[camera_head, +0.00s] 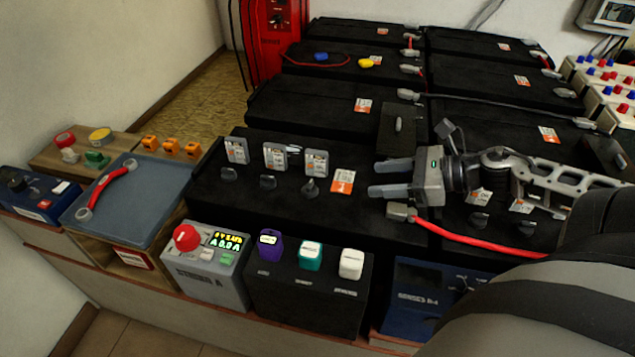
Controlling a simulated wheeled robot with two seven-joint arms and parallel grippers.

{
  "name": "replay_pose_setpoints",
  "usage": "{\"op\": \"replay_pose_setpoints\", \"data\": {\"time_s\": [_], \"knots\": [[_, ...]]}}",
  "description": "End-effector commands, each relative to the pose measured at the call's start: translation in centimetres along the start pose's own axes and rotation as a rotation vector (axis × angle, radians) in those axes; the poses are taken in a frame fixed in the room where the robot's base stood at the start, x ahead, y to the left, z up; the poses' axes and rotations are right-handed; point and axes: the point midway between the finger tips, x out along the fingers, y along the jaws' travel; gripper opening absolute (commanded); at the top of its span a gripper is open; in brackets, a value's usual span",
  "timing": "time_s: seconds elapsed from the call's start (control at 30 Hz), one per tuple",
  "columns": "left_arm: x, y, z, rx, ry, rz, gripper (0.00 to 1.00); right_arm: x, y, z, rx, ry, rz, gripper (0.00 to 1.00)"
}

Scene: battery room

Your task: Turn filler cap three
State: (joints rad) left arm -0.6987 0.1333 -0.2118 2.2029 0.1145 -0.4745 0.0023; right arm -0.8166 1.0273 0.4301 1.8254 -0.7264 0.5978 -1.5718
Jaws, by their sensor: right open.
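Several black filler caps sit in a row on the front black battery (215,195): a left cap (228,173), a middle cap (267,182) and a third cap (310,187), each below a small tag plate. The third cap's pointer stands upright in the picture. My right gripper (376,180) comes in from the right, its two fingers pointing left, open and empty. It is to the right of the third cap and apart from it, with an orange-and-white label (342,181) between them. My left gripper is not in view.
A red cable (470,243) runs from a terminal clamp (402,211) just below my right gripper. A blue-grey lid (140,205) lies left.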

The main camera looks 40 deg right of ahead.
Motion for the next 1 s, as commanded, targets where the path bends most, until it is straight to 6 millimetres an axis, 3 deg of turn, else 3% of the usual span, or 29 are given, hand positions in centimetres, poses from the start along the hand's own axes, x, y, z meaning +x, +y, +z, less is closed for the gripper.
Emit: {"op": "replay_pose_setpoints", "data": {"time_s": [0.13, 0.4, 1.0], "knots": [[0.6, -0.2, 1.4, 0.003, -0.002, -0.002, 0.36, 3.4, 0.0, -0.2, -0.004, -0.003, 0.002, 0.51], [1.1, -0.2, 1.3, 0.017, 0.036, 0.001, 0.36, 7.9, -0.1, -0.1, 0.001, -0.006, -0.001, 0.51], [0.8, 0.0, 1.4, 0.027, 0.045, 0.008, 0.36, 13.4, -0.1, 0.1, 0.007, -0.005, -0.004, 0.51]]}}
